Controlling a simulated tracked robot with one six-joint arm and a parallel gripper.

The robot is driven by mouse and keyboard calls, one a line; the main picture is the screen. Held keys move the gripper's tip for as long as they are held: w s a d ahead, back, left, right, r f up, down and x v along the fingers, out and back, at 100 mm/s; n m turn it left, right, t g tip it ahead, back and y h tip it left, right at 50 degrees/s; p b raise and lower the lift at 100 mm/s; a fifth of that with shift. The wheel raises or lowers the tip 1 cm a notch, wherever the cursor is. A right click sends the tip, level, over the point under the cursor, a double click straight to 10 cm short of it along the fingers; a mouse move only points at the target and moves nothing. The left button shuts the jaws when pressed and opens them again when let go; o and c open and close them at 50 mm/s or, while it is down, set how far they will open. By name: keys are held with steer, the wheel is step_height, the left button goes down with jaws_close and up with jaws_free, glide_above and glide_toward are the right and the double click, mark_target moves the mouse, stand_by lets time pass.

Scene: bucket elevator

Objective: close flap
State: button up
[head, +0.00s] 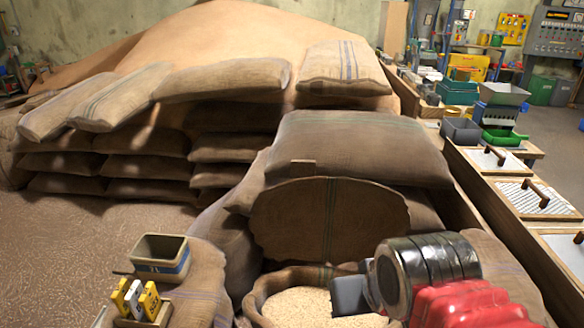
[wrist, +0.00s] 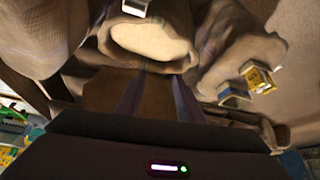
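An open burlap sack with pale grain (head: 300,305) stands at the front centre in the head view; its round mouth also shows at the top of the wrist view (wrist: 150,42). The flap (head: 330,222) is a brown rounded sheet with a dark stripe, standing raised behind the sack mouth. In the wrist view my gripper (wrist: 156,74) has two dark fingers spread apart, pointing toward the sack mouth. Brown cloth shows between and below the fingers; I cannot tell whether they touch it. In the head view my arm is at lower right, and the fingers cannot be made out.
A cream box (head: 160,255) and a holder with yellow tags (head: 138,300) sit on a sack to the left. Full sacks (head: 355,150) are stacked behind the flap. A wooden-edged bench with handled lids (head: 538,197) runs along the right. Bare floor lies at far left.

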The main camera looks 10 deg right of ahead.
steer(key=w+a+r+m+g+y, duration=0.1)
steer(key=w+r+m+y, duration=0.25)
steer(key=w, duration=0.75)
steer(key=w+a+r+m+g+y, duration=0.15)
steer(key=w+m, duration=0.35)
steer(key=w, duration=0.5)
steer(key=w+a+r+m+y, duration=0.2)
steer(key=w+r+m+y, duration=0.15)
steer(key=w, duration=0.75)
steer(key=w+d+f+m+y, duration=0.2)
steer(key=w+d, duration=0.1)
steer(key=w, duration=0.2)
steer(key=w+d+f+m+y, duration=0.2)
steer(key=w+d+f+m, duration=0.1)
steer(key=w, duration=0.3)
steer(key=w+d+f+m+y, duration=0.2)
steer(key=w+d, duration=0.1)
steer(key=w, duration=0.2)
steer(key=shift+w+d+f+y, duration=0.2)
steer(key=shift+w+f+y, duration=0.15)
steer(key=shift+w, duration=0.05)
steer(key=d+f+m+y, duration=0.2)
steer(key=d+f, duration=0.2)
steer(key=shift+w+d+f, duration=0.2)
steer(key=shift+f, duration=0.1)
steer(key=shift+a, duration=0.1)
